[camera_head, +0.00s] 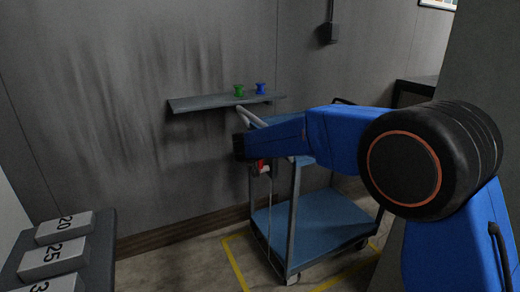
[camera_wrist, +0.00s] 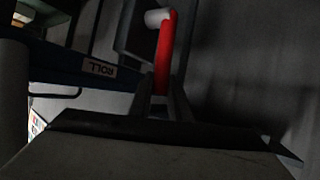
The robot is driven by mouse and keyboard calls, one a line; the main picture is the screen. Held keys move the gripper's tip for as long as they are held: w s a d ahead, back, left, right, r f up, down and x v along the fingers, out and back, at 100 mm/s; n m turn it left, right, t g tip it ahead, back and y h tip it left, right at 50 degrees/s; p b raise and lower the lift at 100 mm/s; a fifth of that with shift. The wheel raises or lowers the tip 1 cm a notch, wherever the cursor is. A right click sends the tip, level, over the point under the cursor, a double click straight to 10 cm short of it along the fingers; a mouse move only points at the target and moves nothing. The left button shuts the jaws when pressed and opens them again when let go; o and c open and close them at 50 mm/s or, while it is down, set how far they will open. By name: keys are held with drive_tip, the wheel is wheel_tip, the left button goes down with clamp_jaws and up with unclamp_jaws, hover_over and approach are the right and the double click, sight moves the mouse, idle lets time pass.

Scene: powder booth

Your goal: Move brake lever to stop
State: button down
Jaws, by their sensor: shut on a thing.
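The brake lever is a red bar (camera_wrist: 163,58) with a pale round piece at its top end, in the upper middle of the wrist view. My gripper (camera_wrist: 163,88) is shut on its lower part. A white label reading ROLL (camera_wrist: 100,67), upside down in this view, is on a dark blue bar left of the lever. No stop label is visible. In the head view, a small bit of red (camera_head: 261,164) shows at the cart's upper left corner, below my blue wrist. My arm hides most of the lever and my fingers there.
The blue two-level cart (camera_head: 313,217) stands on a floor with yellow lines (camera_head: 236,262). A wall shelf (camera_head: 205,103) behind holds a green spool (camera_head: 239,90) and a blue spool (camera_head: 261,88). Numbered blocks (camera_head: 53,258) lie on a dark stand at the lower left.

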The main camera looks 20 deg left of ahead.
drive_tip(key=c, duration=1.6)
unclamp_jaws()
drive_tip(key=shift+c, duration=0.2)
drive_tip(key=v, duration=1.7)
drive_tip(key=shift+s, duration=0.2)
drive_tip(key=shift+d, duration=0.1)
